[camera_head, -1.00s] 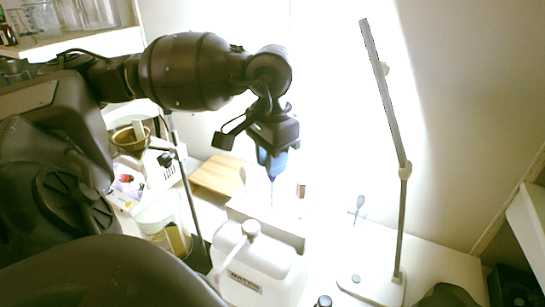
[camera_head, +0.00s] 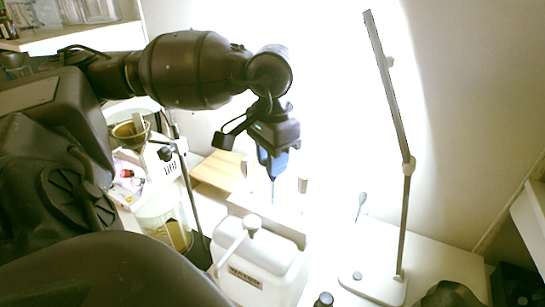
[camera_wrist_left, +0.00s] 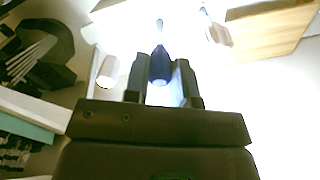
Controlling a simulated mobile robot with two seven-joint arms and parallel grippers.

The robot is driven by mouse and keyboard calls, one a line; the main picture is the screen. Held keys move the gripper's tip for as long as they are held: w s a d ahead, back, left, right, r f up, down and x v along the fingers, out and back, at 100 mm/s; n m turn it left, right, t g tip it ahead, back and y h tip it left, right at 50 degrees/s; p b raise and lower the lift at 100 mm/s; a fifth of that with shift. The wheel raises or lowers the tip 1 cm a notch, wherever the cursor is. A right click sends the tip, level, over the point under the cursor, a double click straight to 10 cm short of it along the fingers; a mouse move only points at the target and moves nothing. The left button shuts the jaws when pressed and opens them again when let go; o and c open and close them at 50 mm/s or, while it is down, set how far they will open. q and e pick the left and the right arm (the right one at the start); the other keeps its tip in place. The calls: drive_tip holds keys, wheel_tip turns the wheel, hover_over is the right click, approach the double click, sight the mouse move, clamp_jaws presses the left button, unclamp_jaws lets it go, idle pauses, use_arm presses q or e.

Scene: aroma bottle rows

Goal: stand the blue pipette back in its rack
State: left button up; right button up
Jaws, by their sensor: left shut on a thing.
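My left gripper (camera_head: 272,158) is shut on the blue pipette (camera_head: 273,168) and holds it upright, its thin tip pointing down. The pipette also shows between the fingers in the left wrist view (camera_wrist_left: 160,66). Below the tip, behind the white water canister, is a pale bar (camera_head: 262,208) that looks like the rack. Glare hides its slots, and I cannot tell whether the tip touches it. A cream-topped piece (camera_head: 303,186) stands to the pipette's right, and a pale one to its left. My right gripper is not in view.
The white canister (camera_head: 258,262) with its spout stands in front of the bar. A desk lamp (camera_head: 398,150) rises at the right. A beaker (camera_head: 172,232) and a stand are at the left. The bench between canister and lamp looks mostly clear.

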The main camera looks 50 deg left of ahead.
use_arm(q)
drive_tip(key=shift+f+b, duration=0.5)
drive_tip(key=shift+f, duration=0.4)
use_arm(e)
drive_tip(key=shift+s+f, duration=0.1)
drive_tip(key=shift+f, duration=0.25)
use_arm(q)
drive_tip(key=o, duration=0.7)
drive_tip(key=shift+c, duration=0.2)
drive_tip(key=shift+r, duration=0.15)
drive_tip(key=shift+r+p, duration=0.85)
drive_tip(key=shift+r, duration=1.55)
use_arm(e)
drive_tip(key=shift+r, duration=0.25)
